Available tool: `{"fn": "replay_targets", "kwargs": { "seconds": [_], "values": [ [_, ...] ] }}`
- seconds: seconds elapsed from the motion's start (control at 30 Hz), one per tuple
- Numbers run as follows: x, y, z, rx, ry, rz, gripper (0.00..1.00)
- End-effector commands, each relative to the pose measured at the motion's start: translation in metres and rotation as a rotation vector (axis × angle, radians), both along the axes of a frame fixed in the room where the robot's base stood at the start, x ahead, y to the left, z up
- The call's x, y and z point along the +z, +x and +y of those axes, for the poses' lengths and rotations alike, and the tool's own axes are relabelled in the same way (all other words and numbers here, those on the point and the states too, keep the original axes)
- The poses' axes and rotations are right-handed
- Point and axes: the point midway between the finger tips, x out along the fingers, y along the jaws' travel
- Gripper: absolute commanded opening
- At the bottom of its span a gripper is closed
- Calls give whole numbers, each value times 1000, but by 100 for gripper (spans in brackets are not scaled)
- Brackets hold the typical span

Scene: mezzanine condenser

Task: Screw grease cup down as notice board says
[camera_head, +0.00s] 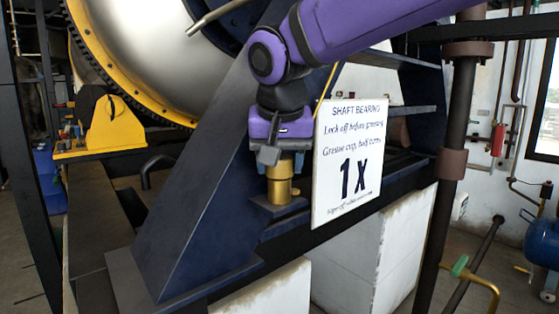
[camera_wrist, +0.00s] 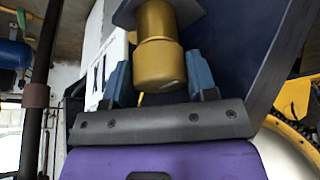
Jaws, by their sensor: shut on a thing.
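The brass grease cup (camera_head: 279,183) stands upright on a dark block on the blue frame, just left of the notice board (camera_head: 346,160). The board reads "SHAFT BEARING", "Grease cup, half turns" and a large "1 x"; its bottom line is too small to read surely. My gripper (camera_head: 279,160) comes down from above onto the top of the cup. In the wrist view the cup (camera_wrist: 158,60) lies between the two blue fingers of my gripper (camera_wrist: 158,82), which is shut on it. The board (camera_wrist: 112,70) shows partly behind the left finger.
The sloping blue frame beam (camera_head: 200,170) rises close to the left of the cup. A large silver wheel with a yellow rim (camera_head: 150,60) is behind it. A dark vertical pipe (camera_head: 455,150) stands right of the board. White plinths (camera_head: 375,245) support the frame.

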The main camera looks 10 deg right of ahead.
Motion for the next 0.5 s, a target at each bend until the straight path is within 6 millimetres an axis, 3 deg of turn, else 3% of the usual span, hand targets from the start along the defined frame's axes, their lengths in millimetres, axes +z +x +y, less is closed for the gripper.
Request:
{"fn": "replay_targets", "kwargs": {
  "seconds": [0.07, 0.1, 0.2, 0.5],
  "values": [
    [0, 0, 0, 0, 0, 1, 29],
    [0, 0, 0, 0, 0, 1, 57],
    [0, 0, 0, 1, 0, 1, 78],
    [0, 0, 1, 3, 2, -1, 78]
  ]
}}
